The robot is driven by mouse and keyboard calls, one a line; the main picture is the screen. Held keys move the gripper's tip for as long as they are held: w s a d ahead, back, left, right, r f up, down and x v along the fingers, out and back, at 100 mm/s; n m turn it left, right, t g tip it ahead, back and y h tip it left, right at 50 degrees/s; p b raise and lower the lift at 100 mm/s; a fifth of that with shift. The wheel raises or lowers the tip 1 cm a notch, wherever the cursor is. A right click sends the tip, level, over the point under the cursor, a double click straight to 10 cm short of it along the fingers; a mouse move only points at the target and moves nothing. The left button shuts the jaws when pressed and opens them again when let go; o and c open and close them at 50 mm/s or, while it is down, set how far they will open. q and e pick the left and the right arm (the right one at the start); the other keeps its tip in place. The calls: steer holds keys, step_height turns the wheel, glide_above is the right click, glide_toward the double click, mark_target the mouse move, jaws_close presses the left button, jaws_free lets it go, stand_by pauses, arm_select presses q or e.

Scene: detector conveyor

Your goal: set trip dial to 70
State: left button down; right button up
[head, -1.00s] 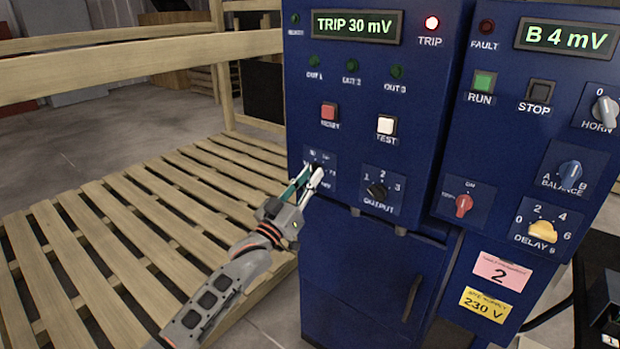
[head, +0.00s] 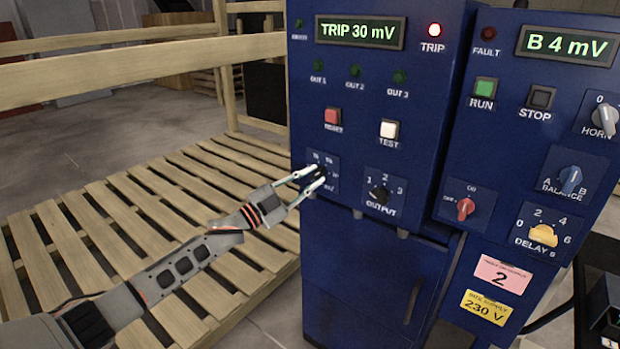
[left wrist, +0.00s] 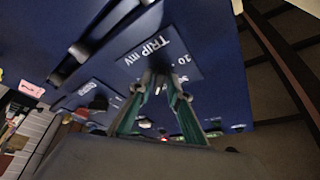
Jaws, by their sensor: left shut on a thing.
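The trip dial (head: 321,172) is a small dark knob on a square plate at the lower left of the blue cabinet's upper panel. The display (head: 360,32) above it reads "TRIP 30 mV". My left gripper (head: 318,177) comes in from the left with its two fingers at the dial, shut on it, and hides most of the knob. The pointer's direction cannot be made out. My right gripper is not in view.
The output dial (head: 379,194) is just right of the trip dial. The reset (head: 332,116) and test (head: 389,130) buttons are above. A red switch (head: 465,208) and the yellow delay dial (head: 542,235) are further right. A slatted wooden pallet (head: 120,235) lies left, under my arm.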

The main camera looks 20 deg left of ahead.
arm_select(q)
steer(key=m, duration=0.2)
steer(key=r+m+g+p, duration=0.1)
steer(key=m+g+p, duration=0.1)
steer(key=m, duration=0.1)
steer(key=shift+w+a+r+m, duration=0.1)
steer(key=shift+r+m, duration=0.2)
steer(key=shift+r, duration=0.1)
steer(key=shift+m+g+p, duration=0.3)
steer(key=shift+m+p, duration=0.15)
steer(key=shift+m, duration=0.35)
steer(key=shift+m+p, duration=0.4)
steer(key=shift+m, duration=0.2)
steer(key=shift+m+g+p, duration=0.35)
steer(key=shift+m+g, duration=0.05)
steer(key=shift+m, duration=0.1)
steer(key=shift+f, duration=0.1)
steer(key=c, duration=2.1)
jaws_free()
steer(key=shift+w+d+f, duration=0.1)
steer(key=shift+d+f, duration=0.1)
steer(key=shift+d, duration=0.1)
